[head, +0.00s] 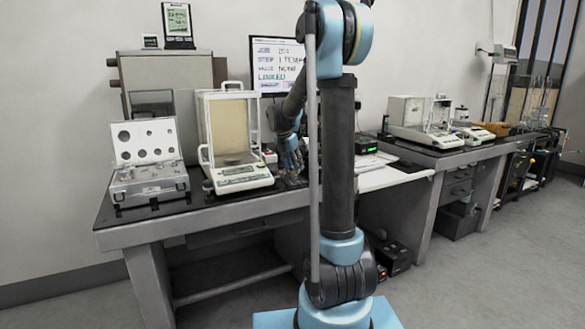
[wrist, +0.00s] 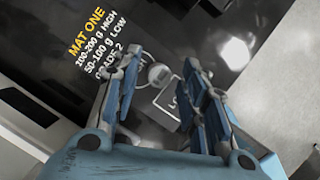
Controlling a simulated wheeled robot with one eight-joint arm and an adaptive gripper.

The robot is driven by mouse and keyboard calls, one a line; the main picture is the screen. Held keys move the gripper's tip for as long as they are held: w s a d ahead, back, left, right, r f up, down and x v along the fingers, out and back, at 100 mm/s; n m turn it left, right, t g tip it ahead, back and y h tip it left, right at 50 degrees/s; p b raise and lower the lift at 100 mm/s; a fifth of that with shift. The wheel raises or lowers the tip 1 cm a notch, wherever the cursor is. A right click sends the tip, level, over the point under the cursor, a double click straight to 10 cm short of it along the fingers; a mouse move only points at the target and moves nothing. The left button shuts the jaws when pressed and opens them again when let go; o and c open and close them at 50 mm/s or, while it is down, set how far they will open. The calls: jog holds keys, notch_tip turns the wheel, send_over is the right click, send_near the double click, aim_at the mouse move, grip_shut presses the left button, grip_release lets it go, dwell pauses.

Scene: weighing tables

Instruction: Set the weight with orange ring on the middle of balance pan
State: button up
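In the wrist view a small round silvery weight (wrist: 160,74) stands on a black mat (wrist: 135,28) printed "MAT ONE". No orange ring can be made out on it. My gripper (wrist: 162,63) is open above the mat, one finger to each side of the weight in the picture, with no contact visible. In the head view my gripper (head: 290,160) is low over the table, right of the balance (head: 241,180). The balance has a glass-sided shield, and its pan (head: 232,160) is small and partly hidden behind the front frame.
An open weight case (head: 148,190) stands left of the balance. A screen (head: 275,62) stands behind my arm. A square marked plate (wrist: 180,100) lies beside the weight. Another table (head: 440,150) with balances is at the right. My arm hides part of the first table.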

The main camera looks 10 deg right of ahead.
jog(key=v, duration=1.1)
jog(key=s+d+f+m, duration=0.15)
jog(key=s+m, duration=0.45)
jog(key=s, duration=0.6)
jog(key=s+f+m+y, duration=0.1)
jog(key=s+f+m, duration=0.5)
jog(key=s, duration=0.3)
jog(key=s+d+f+m+y, duration=0.1)
jog(key=s+f+m, duration=0.5)
jog(key=s, duration=0.4)
jog(key=s+f+m+y, duration=0.1)
jog(key=s+f+m, duration=0.5)
jog(key=s+m, duration=0.2)
jog(key=shift+s+d+f+g, duration=0.3)
jog(key=shift+s+f+g, duration=0.1)
jog(key=shift+s, duration=0.55)
